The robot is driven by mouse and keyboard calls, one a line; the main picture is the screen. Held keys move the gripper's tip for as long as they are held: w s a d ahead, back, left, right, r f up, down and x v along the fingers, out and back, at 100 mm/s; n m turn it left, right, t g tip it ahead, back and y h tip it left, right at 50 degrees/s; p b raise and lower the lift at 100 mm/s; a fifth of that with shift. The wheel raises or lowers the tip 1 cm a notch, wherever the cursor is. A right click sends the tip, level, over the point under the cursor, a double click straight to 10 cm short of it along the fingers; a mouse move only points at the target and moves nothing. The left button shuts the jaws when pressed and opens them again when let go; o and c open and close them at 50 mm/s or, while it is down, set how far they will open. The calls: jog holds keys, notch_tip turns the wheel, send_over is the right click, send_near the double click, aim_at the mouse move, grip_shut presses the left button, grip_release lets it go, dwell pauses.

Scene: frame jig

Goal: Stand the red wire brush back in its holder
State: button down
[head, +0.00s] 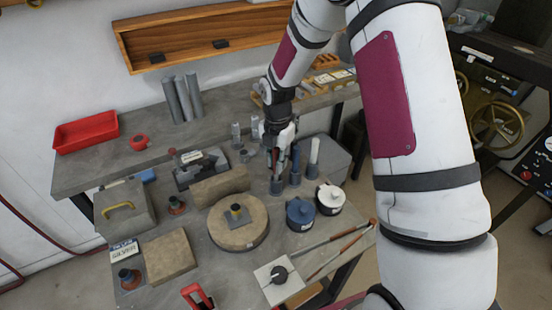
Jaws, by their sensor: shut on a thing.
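My gripper (282,150) points down over the back right of the bench and is shut on a slim, upright thing that appears to be the red wire brush (281,167). The brush is small and mostly covered by the fingers, so its colour and bristles are unclear. Its lower end is at or just above the left cup of a row of blue-grey holder cups (277,187); I cannot tell whether it is inside. The middle cup (295,179) has a dark blue handle standing in it, and the right cup (312,171) a white one.
Blue (299,214) and white (330,199) lidded pots stand in front of the cups. A round stone disc (238,228) lies to the left. A grey box (328,160) stands behind right, and small grey cylinders (236,135) stand left of my gripper. Long rods (335,240) lie front right.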

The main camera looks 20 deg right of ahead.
jog(key=shift+f, duration=0.35)
jog(key=shift+f, duration=0.1)
jog(key=shift+f, duration=0.6)
jog(key=c, duration=1.4)
grip_release()
jog(key=shift+r, duration=0.15)
notch_tip(320, 180, up, 12)
jog(key=shift+s+d+f, duration=0.1)
jog(key=shift+f, duration=0.05)
